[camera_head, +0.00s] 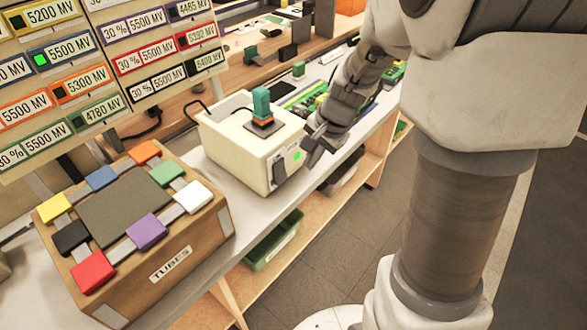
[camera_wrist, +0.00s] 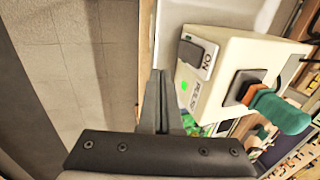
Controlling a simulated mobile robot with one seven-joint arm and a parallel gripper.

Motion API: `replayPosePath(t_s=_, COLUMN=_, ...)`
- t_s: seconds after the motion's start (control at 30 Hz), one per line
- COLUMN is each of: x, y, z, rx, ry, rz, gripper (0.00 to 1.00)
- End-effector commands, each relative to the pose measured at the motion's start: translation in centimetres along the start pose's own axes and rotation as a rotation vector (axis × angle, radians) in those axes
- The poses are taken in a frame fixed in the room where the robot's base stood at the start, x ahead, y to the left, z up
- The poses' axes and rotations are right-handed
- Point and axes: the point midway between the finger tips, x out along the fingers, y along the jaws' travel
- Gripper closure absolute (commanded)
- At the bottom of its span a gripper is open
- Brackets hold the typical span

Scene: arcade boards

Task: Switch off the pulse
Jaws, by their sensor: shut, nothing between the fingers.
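The cream pulse box (camera_head: 232,150) stands on the bench, with a teal handle (camera_head: 261,102) on top. A small green light (camera_head: 297,155) glows on its front. In the wrist view, the box (camera_wrist: 235,60) shows a rocker switch (camera_wrist: 197,57) marked ON, the green light (camera_wrist: 184,85) and a partly readable label (camera_wrist: 197,98). The teal handle (camera_wrist: 282,112) leans out to the right there. My gripper (camera_head: 313,157) is in front of the box's front face, at its right. Its fingers (camera_wrist: 161,76) are shut and empty, beside the switch face with a visible gap.
A wooden TUBES box (camera_head: 170,240) with coloured buttons stands at the left. A board of MV readouts (camera_head: 90,75) rises behind it. Green circuit boards (camera_head: 305,97) lie behind my gripper. A green bin (camera_head: 272,240) sits on the lower shelf. Open floor lies in front.

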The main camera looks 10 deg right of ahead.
Motion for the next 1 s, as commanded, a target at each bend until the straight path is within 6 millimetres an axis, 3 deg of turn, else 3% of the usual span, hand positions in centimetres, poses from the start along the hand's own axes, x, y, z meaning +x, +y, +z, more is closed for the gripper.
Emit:
replayPosePath(t_s=0.17, x=2.5, y=0.1, z=0.1, rx=0.0, ry=-0.003, rz=0.003, gripper=1.0)
replayPosePath(t_s=0.53, x=10.3, y=0.2, z=0.0, rx=0.001, ry=-0.002, rz=0.003, gripper=1.0)
replayPosePath(t_s=0.7, x=11.0, y=-2.4, z=0.0, rx=-0.004, ry=0.0, rz=0.0, gripper=1.0)
replayPosePath(t_s=1.0, x=11.6, y=-3.6, z=0.0, rx=0.0, ry=0.0, rz=0.0, gripper=1.0)
